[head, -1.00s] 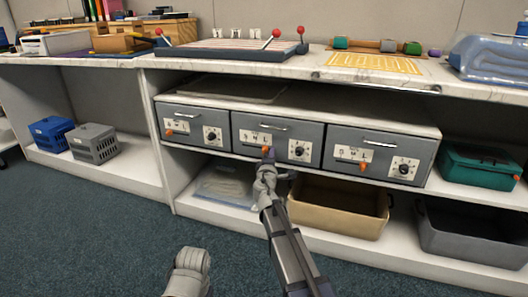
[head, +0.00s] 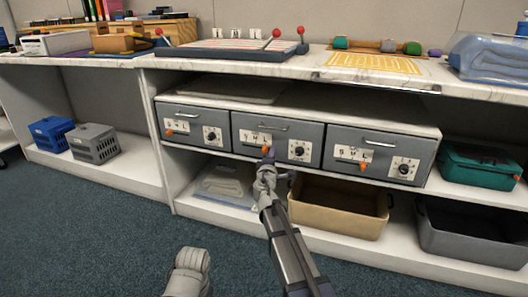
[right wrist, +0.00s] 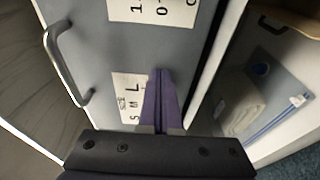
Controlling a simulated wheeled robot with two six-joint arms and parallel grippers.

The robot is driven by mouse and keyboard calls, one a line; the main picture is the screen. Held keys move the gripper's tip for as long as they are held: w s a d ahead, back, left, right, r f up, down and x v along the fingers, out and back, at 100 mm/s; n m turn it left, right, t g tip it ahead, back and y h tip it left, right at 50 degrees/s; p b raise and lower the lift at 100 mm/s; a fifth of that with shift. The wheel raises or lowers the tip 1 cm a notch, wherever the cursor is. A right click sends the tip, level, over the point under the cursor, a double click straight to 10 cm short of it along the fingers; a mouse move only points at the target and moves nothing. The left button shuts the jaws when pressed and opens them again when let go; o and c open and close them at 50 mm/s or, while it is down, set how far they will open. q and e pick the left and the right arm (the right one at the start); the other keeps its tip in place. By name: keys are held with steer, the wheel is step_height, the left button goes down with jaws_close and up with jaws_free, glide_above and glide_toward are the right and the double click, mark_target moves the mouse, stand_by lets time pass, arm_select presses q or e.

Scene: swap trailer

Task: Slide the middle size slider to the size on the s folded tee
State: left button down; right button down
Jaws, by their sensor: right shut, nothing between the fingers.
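The middle drawer (head: 240,128) has a grey front with a white S M L label (head: 256,136) and a round dial (head: 299,150). My right gripper (head: 268,151) is shut and empty, with its tip against this front at the label's right, L end. In the right wrist view the purple fingers (right wrist: 160,95) lie beside the L on the label (right wrist: 128,97).
The left drawer has an orange slider (head: 169,131) near S, and the right drawer has one (head: 363,167) near L. A tan bin (head: 340,222), a grey bin (head: 470,245) and a teal box (head: 478,175) stand on the shelves. Floor in front is clear.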

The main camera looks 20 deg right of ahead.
steer(key=shift+w, duration=0.15)
stand_by(0.3)
steer(key=shift+w+a, duration=0.8)
steer(key=shift+a, duration=0.35)
steer(key=shift+w+a, duration=0.75)
steer(key=shift+a, duration=0.45)
steer(key=shift+w+a, duration=0.8)
steer(key=shift+a, duration=0.35)
steer(key=shift+s+d, duration=0.6)
steer(key=shift+d, duration=0.15)
glide_toward(253, 146)
steer(key=v, duration=0.3)
steer(key=shift+a, duration=0.3)
